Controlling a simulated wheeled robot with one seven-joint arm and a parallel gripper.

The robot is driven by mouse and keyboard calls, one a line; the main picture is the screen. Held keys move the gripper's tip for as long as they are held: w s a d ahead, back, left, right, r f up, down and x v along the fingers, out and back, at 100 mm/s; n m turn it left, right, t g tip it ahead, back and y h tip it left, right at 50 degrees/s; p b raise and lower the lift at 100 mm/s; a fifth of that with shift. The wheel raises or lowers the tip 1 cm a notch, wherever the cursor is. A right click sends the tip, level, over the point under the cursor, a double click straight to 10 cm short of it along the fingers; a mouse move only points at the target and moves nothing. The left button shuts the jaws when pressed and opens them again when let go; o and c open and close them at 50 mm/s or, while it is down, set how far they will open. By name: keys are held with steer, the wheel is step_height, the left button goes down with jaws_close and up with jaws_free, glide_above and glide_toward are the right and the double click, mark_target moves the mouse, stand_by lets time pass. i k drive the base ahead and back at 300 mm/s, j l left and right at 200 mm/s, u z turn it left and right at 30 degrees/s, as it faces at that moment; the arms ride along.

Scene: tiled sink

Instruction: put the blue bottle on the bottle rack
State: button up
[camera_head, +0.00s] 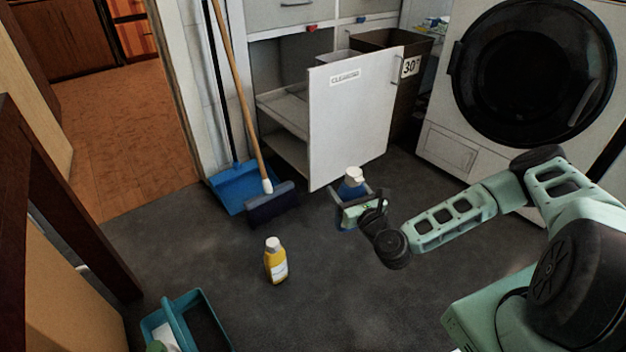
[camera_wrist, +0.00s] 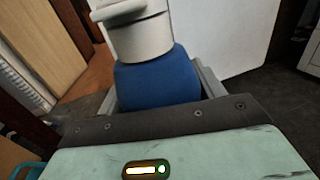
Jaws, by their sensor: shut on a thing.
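The blue bottle (camera_head: 351,188) has a white cap and stands roughly upright in front of the open cabinet door. My gripper (camera_head: 354,192) is shut on the blue bottle, with one finger on each side of its body. In the wrist view the bottle's blue body (camera_wrist: 156,80) sits between the two grey fingers, with its white top above. The gripper hides its lower part, and I cannot tell whether its base touches the floor. I cannot clearly make out a bottle rack.
The white cabinet door (camera_head: 350,118) stands open just behind the bottle. A yellow bottle (camera_head: 275,262) stands on the floor at left. A blue dustpan (camera_head: 236,186) and a broom (camera_head: 270,205) lean nearby. A teal caddy (camera_head: 178,322) is front left. A washer (camera_head: 535,75) stands right.

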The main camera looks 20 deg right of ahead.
mark_target(304, 127)
steer(key=i+u, duration=0.4)
steer(key=i+l+u, duration=0.2)
steer(key=u, duration=0.2)
steer(key=i+l+u, duration=0.25)
steer(key=u, duration=0.15)
